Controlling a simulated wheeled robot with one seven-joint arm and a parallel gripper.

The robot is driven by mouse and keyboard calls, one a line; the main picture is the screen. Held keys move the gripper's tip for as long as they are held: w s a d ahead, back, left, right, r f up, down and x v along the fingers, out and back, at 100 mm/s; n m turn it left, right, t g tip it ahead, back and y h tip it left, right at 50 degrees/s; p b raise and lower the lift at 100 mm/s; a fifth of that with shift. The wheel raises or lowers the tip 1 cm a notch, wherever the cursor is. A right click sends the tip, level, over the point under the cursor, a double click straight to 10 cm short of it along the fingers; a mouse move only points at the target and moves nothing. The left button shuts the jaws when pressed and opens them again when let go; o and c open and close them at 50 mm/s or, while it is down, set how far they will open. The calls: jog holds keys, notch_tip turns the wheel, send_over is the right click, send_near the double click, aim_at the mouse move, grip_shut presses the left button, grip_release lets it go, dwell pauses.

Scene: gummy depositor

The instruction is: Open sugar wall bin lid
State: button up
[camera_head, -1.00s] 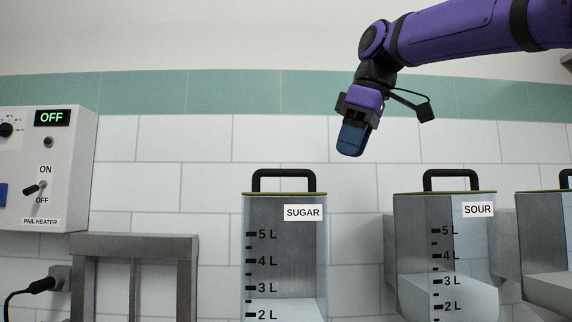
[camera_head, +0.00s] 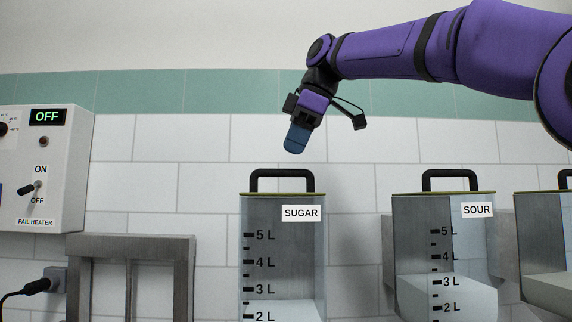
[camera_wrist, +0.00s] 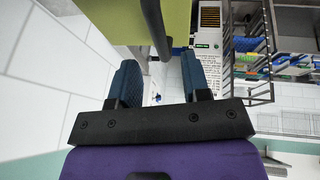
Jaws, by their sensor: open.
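The sugar wall bin (camera_head: 284,262) is a clear-fronted bin with a SUGAR label (camera_head: 301,213) and litre marks, partly filled with pale contents. Its lid (camera_head: 283,193) is down on top, with a black arched handle (camera_head: 283,174). My gripper (camera_head: 295,142) is above the handle, slightly to its right, pointing down and apart from it. In the wrist view my gripper (camera_wrist: 160,82) has its two blue fingers spread with nothing between them. A yellow-green lid surface (camera_wrist: 120,18) and a black handle bar (camera_wrist: 155,28) show just beyond the fingertips.
The sour bin (camera_head: 445,260) stands to the right, with another bin (camera_head: 552,250) at the right edge. The pail heater box (camera_head: 40,165) reads OFF at the left. A metal frame (camera_head: 130,245) stands left of the sugar bin. White tiled wall is behind.

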jog(key=shift+x, duration=2.3)
grip_shut()
